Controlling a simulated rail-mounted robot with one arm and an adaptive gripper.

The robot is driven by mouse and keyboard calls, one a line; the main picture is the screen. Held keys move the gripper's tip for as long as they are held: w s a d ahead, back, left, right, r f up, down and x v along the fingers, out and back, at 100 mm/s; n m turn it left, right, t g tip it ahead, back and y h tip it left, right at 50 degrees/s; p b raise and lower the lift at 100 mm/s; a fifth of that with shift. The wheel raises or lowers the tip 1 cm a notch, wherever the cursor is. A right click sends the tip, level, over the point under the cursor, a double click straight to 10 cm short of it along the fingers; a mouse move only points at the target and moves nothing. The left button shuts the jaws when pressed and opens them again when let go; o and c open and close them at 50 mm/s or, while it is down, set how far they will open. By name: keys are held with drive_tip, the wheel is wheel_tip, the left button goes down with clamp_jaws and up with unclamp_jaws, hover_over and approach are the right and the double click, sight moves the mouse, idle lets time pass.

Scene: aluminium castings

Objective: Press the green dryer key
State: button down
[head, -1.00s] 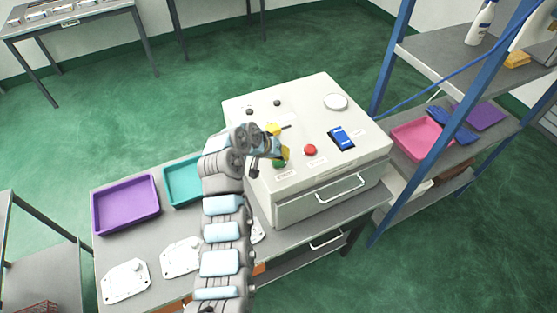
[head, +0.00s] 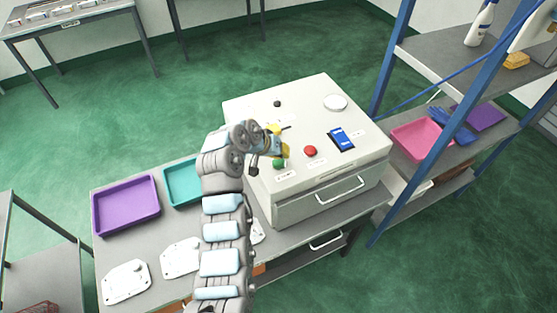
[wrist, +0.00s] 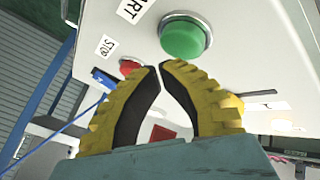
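The green key (head: 279,164) is a round domed button near the front left edge of the white dryer's top (head: 310,130). It shows large in the wrist view (wrist: 183,37), in a pale collar beside a label reading START. My gripper (head: 284,151) has yellow, ridged fingers and hangs over the panel just behind the key. In the wrist view my fingertips (wrist: 161,67) meet with nothing between them, close to the key's edge. They appear apart from the key, though the exact gap is hard to judge.
A red button (head: 310,151) labelled STOP (wrist: 107,46) and a blue device (head: 341,139) lie to the right on the panel. A round white dish (head: 335,102) and a dark knob (head: 277,104) sit farther back. A blue-framed shelf (head: 420,130) stands right.

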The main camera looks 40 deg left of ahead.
sight(282, 160)
idle(0.3)
drive_tip(key=shift+r+p, duration=0.7)
drive_tip(key=shift+r, duration=1.8)
